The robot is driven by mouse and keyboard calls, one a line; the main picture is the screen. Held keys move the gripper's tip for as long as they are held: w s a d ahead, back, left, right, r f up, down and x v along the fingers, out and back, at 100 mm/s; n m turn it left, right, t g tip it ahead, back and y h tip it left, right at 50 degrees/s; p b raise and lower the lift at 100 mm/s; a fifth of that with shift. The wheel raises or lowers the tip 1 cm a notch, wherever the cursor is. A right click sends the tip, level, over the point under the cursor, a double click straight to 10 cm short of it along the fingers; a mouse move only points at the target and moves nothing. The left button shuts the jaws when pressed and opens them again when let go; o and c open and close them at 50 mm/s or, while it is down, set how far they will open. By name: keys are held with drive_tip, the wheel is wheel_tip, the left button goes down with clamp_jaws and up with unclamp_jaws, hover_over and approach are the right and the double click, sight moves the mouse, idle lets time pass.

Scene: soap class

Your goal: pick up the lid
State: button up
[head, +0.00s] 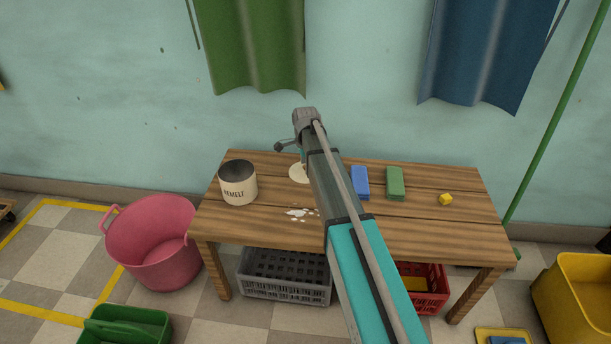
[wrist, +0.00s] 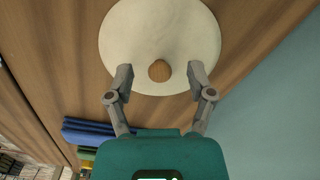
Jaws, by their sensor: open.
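The lid (wrist: 160,30) is a round cream disc with a small round wooden knob (wrist: 159,71). It lies flat on the wooden table, and in the head view the lid (head: 297,173) is partly hidden behind my arm. My gripper (wrist: 160,80) is open over the lid, with one finger on each side of the knob and a gap on both sides. In the head view my gripper (head: 300,155) is mostly hidden by my own arm. An open cream pot (head: 238,188) with dark lettering stands on the table to the left of the lid.
A pink tub (head: 152,245) stands left of the table. Grey (head: 285,290) and red crates (head: 432,300) sit underneath.

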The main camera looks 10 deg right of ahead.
drive_tip(key=shift+f, duration=0.15)
idle(0.5)
clamp_jaws()
